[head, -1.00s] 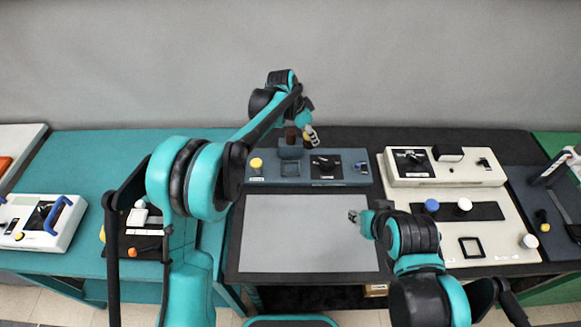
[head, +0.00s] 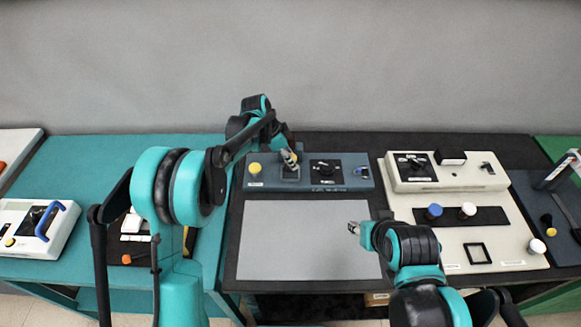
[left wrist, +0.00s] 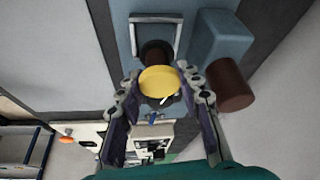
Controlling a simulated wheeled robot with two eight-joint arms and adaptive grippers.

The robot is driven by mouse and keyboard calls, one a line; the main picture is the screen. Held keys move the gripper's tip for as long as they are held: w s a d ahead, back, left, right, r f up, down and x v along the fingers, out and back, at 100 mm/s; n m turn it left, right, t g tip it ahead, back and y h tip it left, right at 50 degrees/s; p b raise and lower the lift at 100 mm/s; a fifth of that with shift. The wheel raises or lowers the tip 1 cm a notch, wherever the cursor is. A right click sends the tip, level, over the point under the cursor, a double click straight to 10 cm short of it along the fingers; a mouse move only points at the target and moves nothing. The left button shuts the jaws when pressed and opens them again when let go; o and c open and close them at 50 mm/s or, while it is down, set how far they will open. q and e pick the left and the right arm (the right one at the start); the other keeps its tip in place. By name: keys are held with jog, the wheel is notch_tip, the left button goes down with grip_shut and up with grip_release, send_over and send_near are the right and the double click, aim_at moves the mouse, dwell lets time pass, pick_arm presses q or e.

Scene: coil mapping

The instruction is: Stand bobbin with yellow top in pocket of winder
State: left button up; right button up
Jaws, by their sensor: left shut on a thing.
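My left gripper (head: 290,158) is over the blue-grey winder (head: 342,184), at its square-framed pocket (head: 291,180). In the left wrist view, the bobbin's round yellow top (left wrist: 158,81) sits between the two fingers, and the gripper is shut on this bobbin. Its dark body runs toward the square pocket frame (left wrist: 155,19). I cannot tell whether the bobbin's foot is inside the frame or above it. My right gripper (head: 354,228) hangs over the right edge of the grey mat; its fingers are too small to read.
A brown cylinder (left wrist: 229,85) stands close to the fingers. The winder carries a yellow knob (head: 255,168) and a black dial panel (head: 324,171). The grey mat (head: 300,240) is bare. A beige station (head: 450,240) with blue-topped and white-topped bobbins is at right.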

pick_arm(q)
jog(key=shift+f+b, duration=0.6)
jog(key=shift+f, duration=1.25)
jog(key=shift+f, duration=0.1)
jog(key=o, duration=1.2)
